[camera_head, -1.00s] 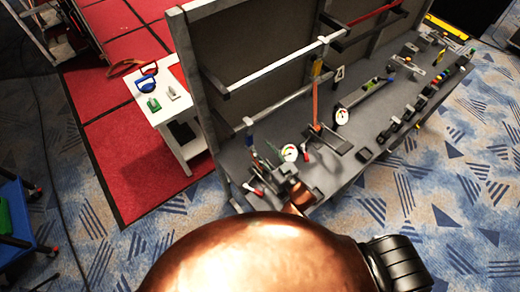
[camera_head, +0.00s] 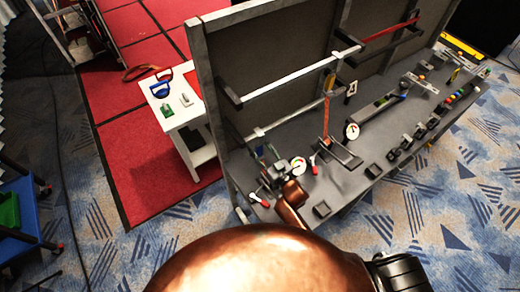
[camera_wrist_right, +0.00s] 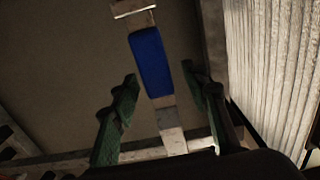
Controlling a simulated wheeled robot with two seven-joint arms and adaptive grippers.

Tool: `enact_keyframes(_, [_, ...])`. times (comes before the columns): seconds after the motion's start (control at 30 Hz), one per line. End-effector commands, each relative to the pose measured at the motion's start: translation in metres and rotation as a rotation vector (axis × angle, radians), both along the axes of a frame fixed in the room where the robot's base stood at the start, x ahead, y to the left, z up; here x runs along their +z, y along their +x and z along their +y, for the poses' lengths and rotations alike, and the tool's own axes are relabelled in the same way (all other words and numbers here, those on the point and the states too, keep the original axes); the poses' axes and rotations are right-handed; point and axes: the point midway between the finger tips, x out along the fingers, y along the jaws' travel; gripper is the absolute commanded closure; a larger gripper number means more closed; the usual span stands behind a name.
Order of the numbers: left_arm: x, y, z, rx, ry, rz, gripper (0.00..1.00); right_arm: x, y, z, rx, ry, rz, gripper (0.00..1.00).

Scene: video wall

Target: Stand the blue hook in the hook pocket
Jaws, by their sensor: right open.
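The blue hook (camera_wrist_right: 152,62) is a flat metal strip with a blue middle section. In the right wrist view it hangs upright, slightly tilted, between my right gripper's green fingers. My right gripper (camera_wrist_right: 160,76) is open, with a gap on each side of the strip. In the head view my right gripper (camera_head: 267,153) is at the near left end of the bench, close to the bench's back panel, and the hook is hard to make out there. I cannot pick out the hook pocket. My left gripper is not in view.
The grey bench (camera_head: 345,183) carries gauges, a clamp-like stand and several small blocks. White rails (camera_head: 290,77) run along its back panel. A white side table (camera_head: 178,122) with coloured items stands to the left on red flooring. A blue cart (camera_head: 25,225) is at the far left.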

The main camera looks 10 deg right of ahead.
Motion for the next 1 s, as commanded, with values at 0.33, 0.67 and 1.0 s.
enact_keyframes(0.33, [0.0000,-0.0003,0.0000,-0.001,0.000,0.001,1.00,0.0000,-0.0003,-0.0001,0.000,0.000,0.000,0.76])
enact_keyframes(0.67, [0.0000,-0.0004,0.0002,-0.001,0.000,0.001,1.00,0.0000,-0.0004,-0.0002,0.000,0.000,0.000,0.99])
enact_keyframes(1.0, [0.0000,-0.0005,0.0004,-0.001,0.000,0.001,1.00,-0.0001,-0.0004,-0.0003,0.000,0.000,0.000,0.93])
